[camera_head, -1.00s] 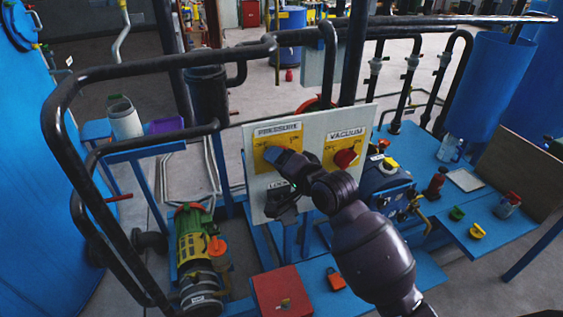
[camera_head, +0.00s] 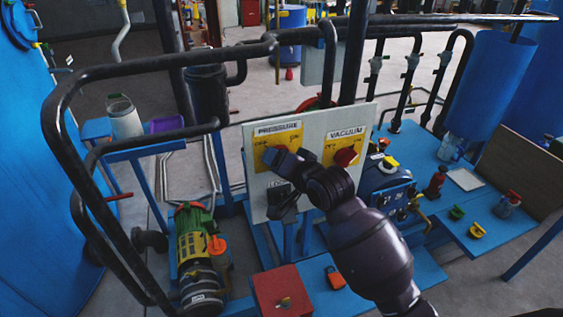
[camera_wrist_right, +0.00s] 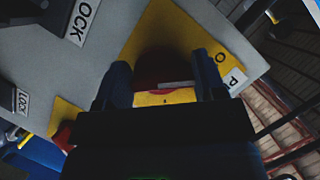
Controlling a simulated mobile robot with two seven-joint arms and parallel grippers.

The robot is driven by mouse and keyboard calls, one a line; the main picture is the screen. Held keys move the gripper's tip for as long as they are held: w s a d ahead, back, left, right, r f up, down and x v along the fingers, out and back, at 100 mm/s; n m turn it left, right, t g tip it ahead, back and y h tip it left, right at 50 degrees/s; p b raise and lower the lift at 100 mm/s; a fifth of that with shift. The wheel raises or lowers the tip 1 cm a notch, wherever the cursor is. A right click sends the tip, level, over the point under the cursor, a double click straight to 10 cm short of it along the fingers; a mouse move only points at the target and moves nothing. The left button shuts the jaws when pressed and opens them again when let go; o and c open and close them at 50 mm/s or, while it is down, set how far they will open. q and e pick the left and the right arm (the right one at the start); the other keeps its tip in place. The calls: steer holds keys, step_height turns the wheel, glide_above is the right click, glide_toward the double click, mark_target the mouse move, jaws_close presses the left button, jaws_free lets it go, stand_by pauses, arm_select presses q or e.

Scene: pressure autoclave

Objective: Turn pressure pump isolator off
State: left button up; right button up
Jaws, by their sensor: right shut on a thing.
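The pressure isolator's yellow plate (camera_head: 264,158) is on the upright grey panel under the PRESSURE label (camera_head: 278,129). My right gripper (camera_head: 275,158) is in front of it and hides its knob in the head view. In the right wrist view, the dark red knob (camera_wrist_right: 160,70) sits between the two fingers of my right gripper (camera_wrist_right: 163,80), which is shut on it. The shaded knob's exact setting is hard to read. My left gripper is not in view.
The vacuum isolator's red knob (camera_head: 346,157) is just right on the same panel. Black pipes (camera_head: 150,62) run across the left and top. A blue bench (camera_head: 425,165) with bottles and small caps stands at right. A red box (camera_head: 281,291) sits below.

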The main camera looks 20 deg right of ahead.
steer(key=o, duration=0.9)
steer(key=shift+s, duration=0.15)
steer(key=b+v, duration=0.1)
steer(key=v, duration=0.9)
steer(key=shift+s+r, duration=0.15)
steer(key=shift+s, duration=0.1)
